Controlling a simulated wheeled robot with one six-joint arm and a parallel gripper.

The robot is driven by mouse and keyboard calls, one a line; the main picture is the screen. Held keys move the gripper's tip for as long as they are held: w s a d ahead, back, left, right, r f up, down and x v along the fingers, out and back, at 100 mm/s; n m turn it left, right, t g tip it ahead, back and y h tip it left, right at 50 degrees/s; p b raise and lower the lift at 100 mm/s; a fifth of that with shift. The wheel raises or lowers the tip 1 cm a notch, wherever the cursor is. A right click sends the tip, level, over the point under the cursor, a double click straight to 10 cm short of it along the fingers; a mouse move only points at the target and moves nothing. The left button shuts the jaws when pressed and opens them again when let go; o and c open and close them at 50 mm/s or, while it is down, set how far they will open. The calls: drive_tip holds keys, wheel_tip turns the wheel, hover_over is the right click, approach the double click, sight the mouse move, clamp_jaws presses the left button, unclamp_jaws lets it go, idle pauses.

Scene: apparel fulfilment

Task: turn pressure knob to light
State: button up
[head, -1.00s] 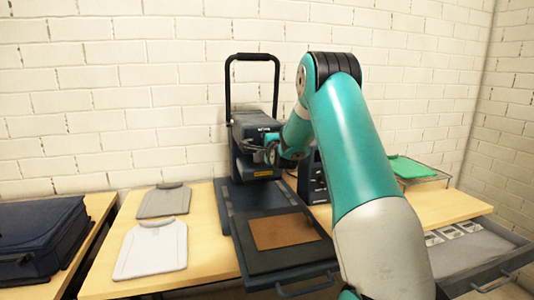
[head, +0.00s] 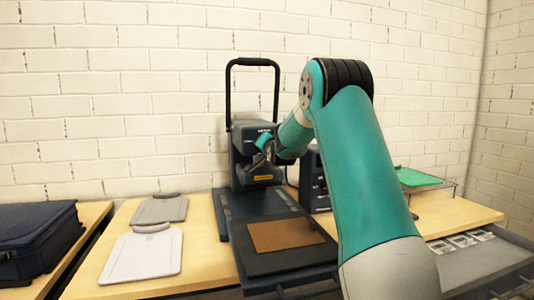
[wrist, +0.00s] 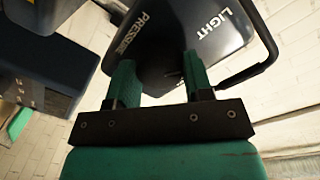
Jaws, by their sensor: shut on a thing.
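The dark heat press (head: 242,152) stands against the wall with its tall black handle upright. My gripper (head: 264,146) is at the front of its upper head. In the wrist view, my gripper (wrist: 160,78) has its two teal fingers shut on the dark pressure knob (wrist: 160,72), which is mostly hidden between them. The words PRESSURE and LIGHT (wrist: 210,22) stand on the dark face just beyond the fingers. No pointer mark on the knob can be made out.
The press's lower platen with a brown pad (head: 285,235) is pulled out in front. Grey and white folded shirts (head: 143,252) lie to its left. A dark bag (head: 38,240) is at far left.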

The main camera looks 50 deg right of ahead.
drive_tip(key=shift+f+n+b, duration=0.1)
drive_tip(key=shift+n+b, duration=0.45)
drive_tip(key=shift+n, duration=0.15)
drive_tip(key=o, duration=0.9)
drive_tip(key=b+v, duration=0.2)
drive_tip(key=v, duration=1.5)
drive_tip(key=shift+s+a+b, duration=0.15)
drive_tip(key=shift+b, duration=0.25)
